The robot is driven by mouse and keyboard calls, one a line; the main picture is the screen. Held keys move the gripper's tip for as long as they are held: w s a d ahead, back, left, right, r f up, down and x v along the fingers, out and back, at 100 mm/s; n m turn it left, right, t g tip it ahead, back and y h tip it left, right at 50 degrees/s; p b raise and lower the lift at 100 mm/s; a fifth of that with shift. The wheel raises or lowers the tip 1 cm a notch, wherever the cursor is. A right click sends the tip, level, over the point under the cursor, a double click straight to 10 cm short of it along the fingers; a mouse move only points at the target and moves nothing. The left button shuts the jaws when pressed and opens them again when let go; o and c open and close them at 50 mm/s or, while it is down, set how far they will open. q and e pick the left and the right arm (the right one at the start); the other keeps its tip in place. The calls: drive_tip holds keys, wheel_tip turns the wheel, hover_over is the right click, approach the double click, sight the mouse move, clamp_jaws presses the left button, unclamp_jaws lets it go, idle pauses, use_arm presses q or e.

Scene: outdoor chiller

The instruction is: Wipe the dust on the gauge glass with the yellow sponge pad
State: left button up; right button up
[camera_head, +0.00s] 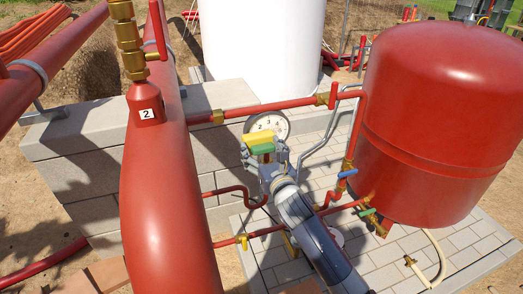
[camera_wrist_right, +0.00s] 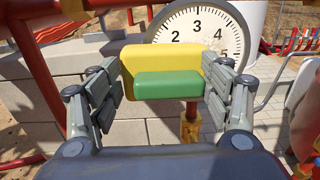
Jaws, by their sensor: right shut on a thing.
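The gauge (camera_head: 268,124) has a round white face with black numbers and stands behind my right gripper in the head view. In the right wrist view its glass (camera_wrist_right: 198,35) shows above and to the right of the sponge; the lower left part is hidden. I cannot make out dust on it. The yellow sponge pad (camera_wrist_right: 160,60) has a green block (camera_wrist_right: 168,86) on its near side. My right gripper (camera_head: 264,152) is shut on the pad, with a finger at each end. Whether the pad touches the glass I cannot tell. My left gripper is not in view.
A thick red pipe (camera_head: 168,200) runs close left of my right arm. A large red tank (camera_head: 440,120) stands at the right. A thin red pipe (camera_head: 285,105) crosses by the gauge. A grey block wall (camera_head: 75,150) and a white tank (camera_head: 262,45) stand behind.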

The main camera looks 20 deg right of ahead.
sight(271, 148)
drive_tip(key=shift+w, duration=0.2)
drive_tip(key=c, duration=0.5)
drive_tip(key=shift+d+r+p, duration=0.15)
drive_tip(key=shift+d+p, duration=0.35)
drive_tip(key=shift+d, duration=1)
drive_tip(key=d+p, duration=0.2)
drive_tip(key=d, duration=0.5)
drive_tip(key=shift+w+d, duration=0.1)
drive_tip(key=shift+w, duration=0.1)
